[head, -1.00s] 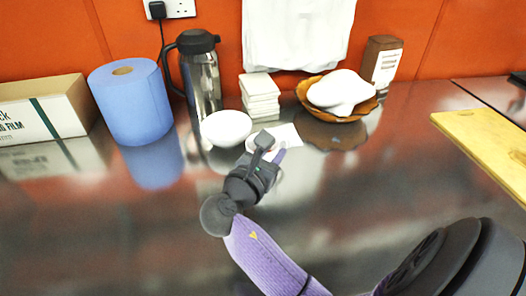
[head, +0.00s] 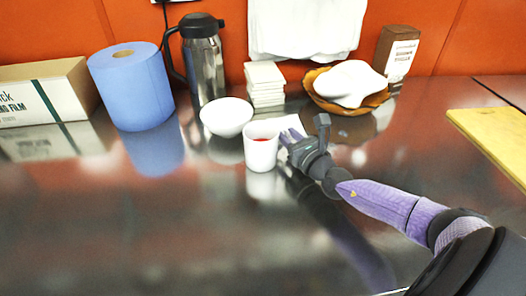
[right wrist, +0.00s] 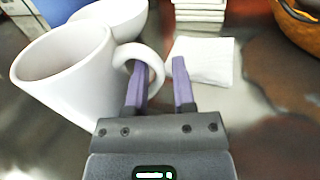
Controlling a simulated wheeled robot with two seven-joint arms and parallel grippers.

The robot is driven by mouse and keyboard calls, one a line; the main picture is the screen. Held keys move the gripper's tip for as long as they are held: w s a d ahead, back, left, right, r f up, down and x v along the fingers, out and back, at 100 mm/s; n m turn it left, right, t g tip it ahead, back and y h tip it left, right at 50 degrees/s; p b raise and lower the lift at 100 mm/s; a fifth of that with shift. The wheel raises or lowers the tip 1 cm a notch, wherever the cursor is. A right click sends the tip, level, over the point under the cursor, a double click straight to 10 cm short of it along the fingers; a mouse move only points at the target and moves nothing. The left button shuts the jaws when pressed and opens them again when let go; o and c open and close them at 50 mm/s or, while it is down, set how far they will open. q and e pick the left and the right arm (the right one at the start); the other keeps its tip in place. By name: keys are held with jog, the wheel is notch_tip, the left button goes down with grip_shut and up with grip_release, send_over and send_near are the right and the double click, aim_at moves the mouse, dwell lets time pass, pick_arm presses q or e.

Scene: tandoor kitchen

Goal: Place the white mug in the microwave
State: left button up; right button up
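The white mug (head: 260,152) stands upright on the steel counter, in front of the white bowl (head: 226,117). A reddish patch shows inside it in the head view. My right gripper (head: 290,137) is just right of the mug, at its handle side. In the right wrist view the mug (right wrist: 68,75) is at the left and its handle (right wrist: 157,68) reaches toward my right gripper (right wrist: 160,72). The fingers are apart; the left one overlaps the handle loop, and the handle's outer part shows between them. Whether they touch it I cannot tell. The microwave and my left gripper are not in view.
A steel flask (head: 203,65), a blue paper roll (head: 131,88) and a film box (head: 45,92) stand behind to the left. Stacked white napkins (head: 265,84), a basket (head: 372,103) and a yellow board (head: 492,137) lie behind and right. The front counter is clear.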

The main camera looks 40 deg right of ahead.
jog(key=shift+w, duration=0.55)
grip_shut()
jog(key=shift+r, duration=0.1)
dwell(0.9)
